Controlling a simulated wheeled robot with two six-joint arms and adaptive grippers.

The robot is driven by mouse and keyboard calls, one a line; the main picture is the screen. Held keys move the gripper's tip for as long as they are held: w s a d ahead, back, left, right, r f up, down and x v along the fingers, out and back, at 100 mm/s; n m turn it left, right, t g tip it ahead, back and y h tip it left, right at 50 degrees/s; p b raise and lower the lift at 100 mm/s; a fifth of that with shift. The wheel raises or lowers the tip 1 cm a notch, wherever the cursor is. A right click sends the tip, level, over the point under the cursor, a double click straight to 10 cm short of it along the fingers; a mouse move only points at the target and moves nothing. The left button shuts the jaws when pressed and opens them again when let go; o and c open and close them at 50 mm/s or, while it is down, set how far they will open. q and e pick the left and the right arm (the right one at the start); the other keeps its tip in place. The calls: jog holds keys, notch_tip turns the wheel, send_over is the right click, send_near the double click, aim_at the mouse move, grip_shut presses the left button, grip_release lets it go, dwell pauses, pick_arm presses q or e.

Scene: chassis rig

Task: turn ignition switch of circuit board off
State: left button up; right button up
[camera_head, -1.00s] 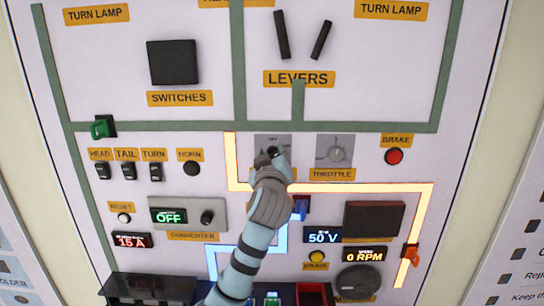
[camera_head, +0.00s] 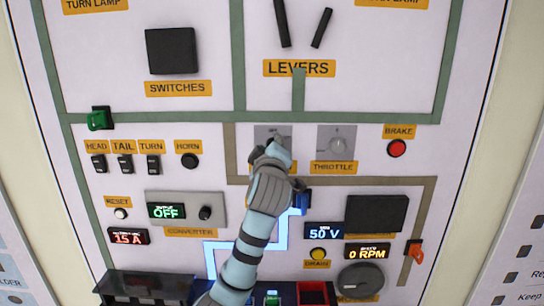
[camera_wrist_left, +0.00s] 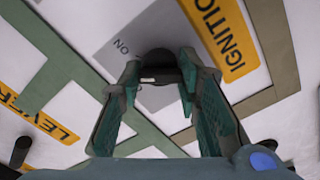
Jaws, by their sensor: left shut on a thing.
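The ignition switch has a grey plate (camera_head: 266,131), partly covered by my gripper in the head view. The left wrist view shows its black round knob (camera_wrist_left: 160,66), the "ON" mark on the plate and the yellow IGNITION label (camera_wrist_left: 222,35). My left gripper (camera_head: 273,152) is at the switch, with its fingers on both sides of the knob, shut on it; it also shows in the left wrist view (camera_wrist_left: 160,78). The knob's pointing direction is hard to tell. The circuit board (camera_head: 100,35) is a white upright panel. My right gripper is not in view.
The throttle dial (camera_head: 337,143) is close on the right, with the red brake button (camera_head: 397,148) beyond. Below are a blue switch (camera_head: 300,201), the 50 V display (camera_head: 323,232) and the converter (camera_head: 150,197). Levers (camera_head: 282,22) stick out above.

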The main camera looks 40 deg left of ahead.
pick_arm(q)
jog(key=shift+f+n+b, duration=0.15)
jog(key=shift+n+b, duration=1.45)
jog(key=shift+n, duration=0.2)
jog(key=shift+f+n+b, duration=0.1)
jog(key=shift+n+b, duration=1.45)
jog(key=shift+n, duration=0.25)
jog(key=o, duration=1)
jog(key=shift+o, duration=0.5)
jog(key=shift+s+r, duration=0.1)
jog(key=v, duration=1.2)
